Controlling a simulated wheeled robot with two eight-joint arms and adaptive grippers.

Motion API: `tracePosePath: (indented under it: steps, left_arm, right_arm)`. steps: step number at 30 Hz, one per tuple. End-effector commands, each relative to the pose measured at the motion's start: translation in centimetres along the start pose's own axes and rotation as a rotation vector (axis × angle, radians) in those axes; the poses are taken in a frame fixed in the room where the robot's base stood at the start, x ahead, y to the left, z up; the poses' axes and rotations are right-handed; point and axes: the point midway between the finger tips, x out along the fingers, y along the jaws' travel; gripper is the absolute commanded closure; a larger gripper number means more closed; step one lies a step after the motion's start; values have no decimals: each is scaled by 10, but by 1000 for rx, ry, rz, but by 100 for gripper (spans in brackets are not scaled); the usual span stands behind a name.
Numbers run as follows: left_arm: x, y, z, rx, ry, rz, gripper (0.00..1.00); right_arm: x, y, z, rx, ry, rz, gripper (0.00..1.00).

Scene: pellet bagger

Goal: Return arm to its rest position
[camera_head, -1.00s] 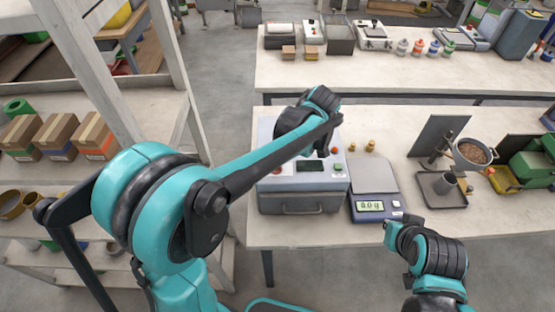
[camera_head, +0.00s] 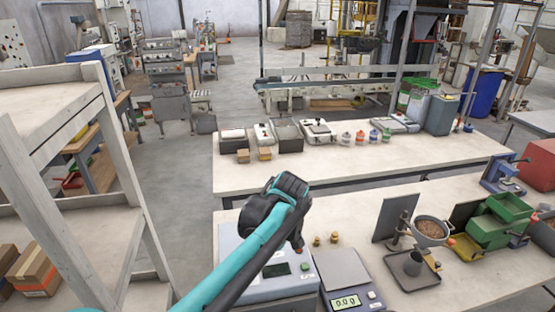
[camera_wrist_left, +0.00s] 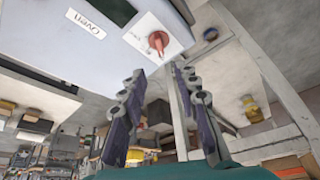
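My left arm (camera_head: 240,262) reaches in from the bottom left in the head view. Its far end (camera_head: 288,190) is over the back of the blue-grey oven (camera_head: 228,250), and the fingers are hidden there. In the left wrist view my left gripper (camera_wrist_left: 158,74) has its two fingers apart with nothing between them. The oven's red knob (camera_wrist_left: 158,41) and label show just beyond the fingertips; whether they touch the oven is unclear. My right gripper is not in view.
A scale (camera_head: 345,278) stands right of the oven, with two small brass weights behind it. Further right are a dark panel (camera_head: 394,218), a pot of pellets (camera_head: 430,231) and green bins (camera_head: 498,222). A white shelf (camera_head: 118,225) stands close on the left.

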Motion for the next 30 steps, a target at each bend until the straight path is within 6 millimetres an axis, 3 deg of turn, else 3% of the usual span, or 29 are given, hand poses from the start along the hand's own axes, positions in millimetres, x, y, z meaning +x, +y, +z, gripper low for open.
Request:
tracePosePath:
  steps: [4, 8, 18, 24, 30]
  left_arm:
    - [12, -18, -5, 104, -33, 42, 69]
    - [36, -53, -8, 318, -78, 143, 69]
    - [114, -143, 10, 915, 18, 510, 69]
    - [145, -167, 23, 1112, 151, 622, 69]
    - [151, -172, 26, 1163, 193, 647, 69]
  right_arm:
    - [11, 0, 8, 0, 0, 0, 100]
    - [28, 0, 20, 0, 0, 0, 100]
    - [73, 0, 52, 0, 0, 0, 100]
    - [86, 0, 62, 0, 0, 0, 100]
    - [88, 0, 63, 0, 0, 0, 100]
